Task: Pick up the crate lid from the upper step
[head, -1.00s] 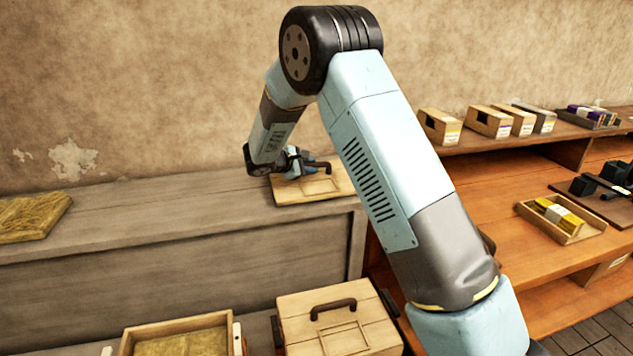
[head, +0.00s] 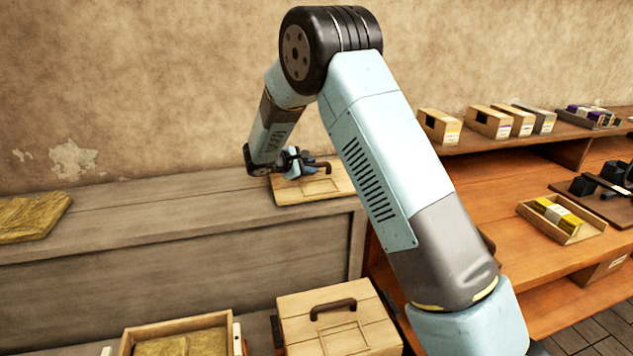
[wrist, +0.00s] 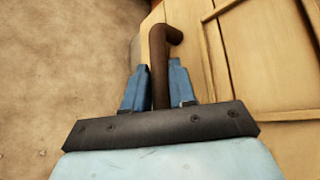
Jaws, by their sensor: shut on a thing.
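The crate lid (head: 310,190) is a flat pale wooden board with a dark brown bar handle (head: 320,165). It lies on the upper step (head: 150,215), near that step's right end. My gripper (head: 297,165) is at the handle. In the wrist view, the two blue fingers (wrist: 158,88) stand on either side of the brown handle (wrist: 160,60) and are shut on it. The lid's boards (wrist: 250,60) fill the right of that view. In the head view, my fingers hide part of the handle.
A closed crate with a similar lid (head: 340,318) stands on the lower step, beside an open crate (head: 178,330) holding straw-coloured padding. A straw-coloured pad (head: 32,217) lies at the upper step's left end. Shelves with boxes (head: 490,125) stand at right. The upper step's middle is clear.

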